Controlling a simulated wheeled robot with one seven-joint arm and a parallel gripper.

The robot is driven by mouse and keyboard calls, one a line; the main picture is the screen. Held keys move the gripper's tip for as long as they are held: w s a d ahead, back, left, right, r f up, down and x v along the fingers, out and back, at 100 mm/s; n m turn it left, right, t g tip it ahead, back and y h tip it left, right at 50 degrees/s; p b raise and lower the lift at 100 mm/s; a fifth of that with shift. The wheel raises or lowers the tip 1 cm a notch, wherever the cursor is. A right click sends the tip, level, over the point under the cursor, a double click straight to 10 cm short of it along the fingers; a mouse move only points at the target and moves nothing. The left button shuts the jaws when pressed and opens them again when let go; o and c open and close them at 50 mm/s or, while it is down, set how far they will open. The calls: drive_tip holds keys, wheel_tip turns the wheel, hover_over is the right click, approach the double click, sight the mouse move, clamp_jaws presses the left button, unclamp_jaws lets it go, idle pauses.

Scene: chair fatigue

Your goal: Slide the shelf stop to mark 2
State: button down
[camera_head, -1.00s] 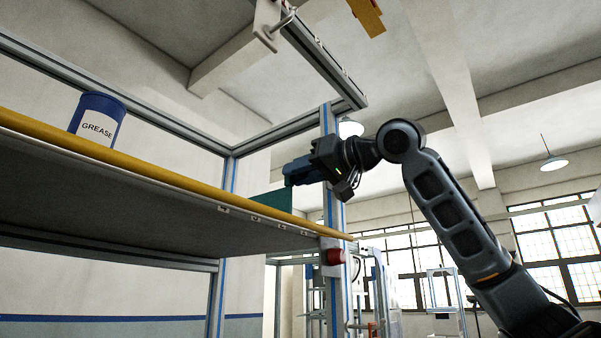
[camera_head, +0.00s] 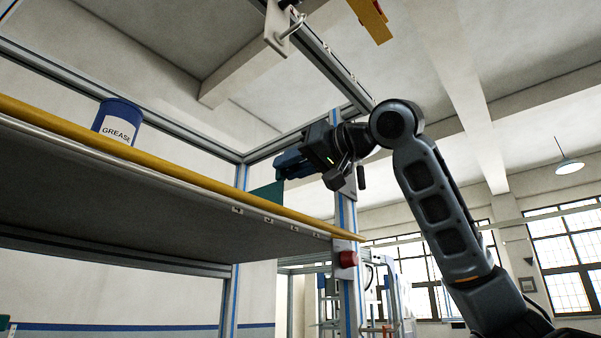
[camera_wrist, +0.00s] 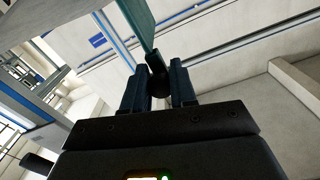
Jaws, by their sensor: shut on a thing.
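The shelf stop is a teal plate (camera_head: 268,194) standing behind the yellow front edge of the shelf (camera_head: 150,167), toward its right end. Its lower part is hidden by that edge. In the wrist view the teal plate (camera_wrist: 138,22) rises beyond the fingers, with a dark knob (camera_wrist: 157,78) at its near end. My gripper (camera_head: 284,167) is shut on the stop's knob; the fingers (camera_wrist: 158,88) stand on either side of it. Small white marks (camera_head: 268,219) run along the shelf's front underside. The stop appears above the second from the left; the numerals are too small to read surely.
A blue grease can (camera_head: 118,121) stands on the shelf at left. A red knob (camera_head: 348,259) sits on the upright post at the shelf's right end. A bracket with a hook (camera_head: 283,30) and a yellow part (camera_head: 371,18) hang overhead. The shelf between can and stop looks clear.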

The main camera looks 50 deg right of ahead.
drive_tip(key=c, duration=0.9)
unclamp_jaws()
drive_tip(key=s+b, duration=0.2)
drive_tip(key=s, duration=0.5)
drive_tip(key=shift+s+d, duration=0.15)
drive_tip(key=shift+s, duration=0.25)
